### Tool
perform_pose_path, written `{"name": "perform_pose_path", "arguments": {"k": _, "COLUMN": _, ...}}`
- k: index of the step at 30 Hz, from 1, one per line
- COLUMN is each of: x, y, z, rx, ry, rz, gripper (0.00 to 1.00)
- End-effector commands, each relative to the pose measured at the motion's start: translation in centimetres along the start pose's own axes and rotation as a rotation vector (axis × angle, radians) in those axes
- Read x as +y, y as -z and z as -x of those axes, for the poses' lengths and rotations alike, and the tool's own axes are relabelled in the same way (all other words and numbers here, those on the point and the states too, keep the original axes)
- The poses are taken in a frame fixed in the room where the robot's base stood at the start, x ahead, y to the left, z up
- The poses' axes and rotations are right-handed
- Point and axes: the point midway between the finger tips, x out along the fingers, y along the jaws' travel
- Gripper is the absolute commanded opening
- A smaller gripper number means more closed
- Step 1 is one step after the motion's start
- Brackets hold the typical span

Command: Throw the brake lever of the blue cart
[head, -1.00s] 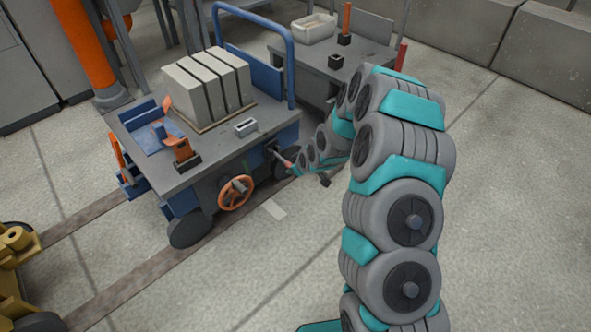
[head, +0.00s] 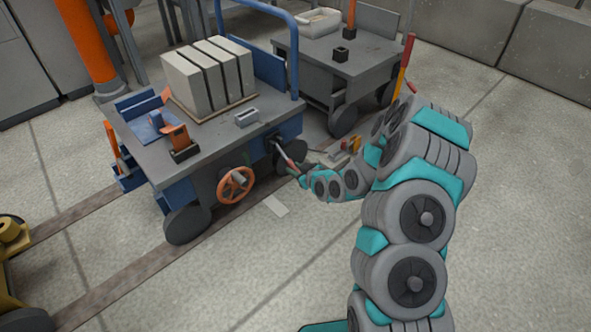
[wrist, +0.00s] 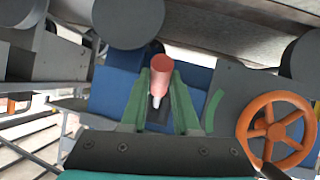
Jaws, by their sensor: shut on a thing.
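The blue cart (head: 190,178) stands at left centre with a grey top and blue sides. Its brake lever (head: 287,154) is a thin rod with a red grip, slanting down and to the right from the cart's side. My gripper (head: 301,177) is at the lever's outer end. In the wrist view my gripper (wrist: 162,98) has its two green fingers on either side of the red grip (wrist: 161,68), shut on it. The rod behind the grip is mostly hidden there. A green arc mark (wrist: 213,109) shows on the cart's panel beside the lever.
An orange handwheel (head: 235,185) sits on the cart's side, left of the lever. Pale blocks (head: 208,78) stand on the cart. A grey cart (head: 330,70) is behind, with a red and yellow post (head: 405,65) near my arm. The floor in front is open.

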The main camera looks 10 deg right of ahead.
Motion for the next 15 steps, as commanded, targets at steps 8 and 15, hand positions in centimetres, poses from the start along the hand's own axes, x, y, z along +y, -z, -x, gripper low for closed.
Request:
{"name": "perform_pose_path", "arguments": {"k": 8, "x": -0.09, "y": -0.22, "z": -0.06, "rx": -0.004, "ry": 0.001, "rz": -0.001, "gripper": 0.34}}
{"name": "perform_pose_path", "arguments": {"k": 15, "x": -0.04, "y": -0.13, "z": -0.05, "rx": -0.002, "ry": 0.001, "rz": 0.000, "gripper": 0.59}}
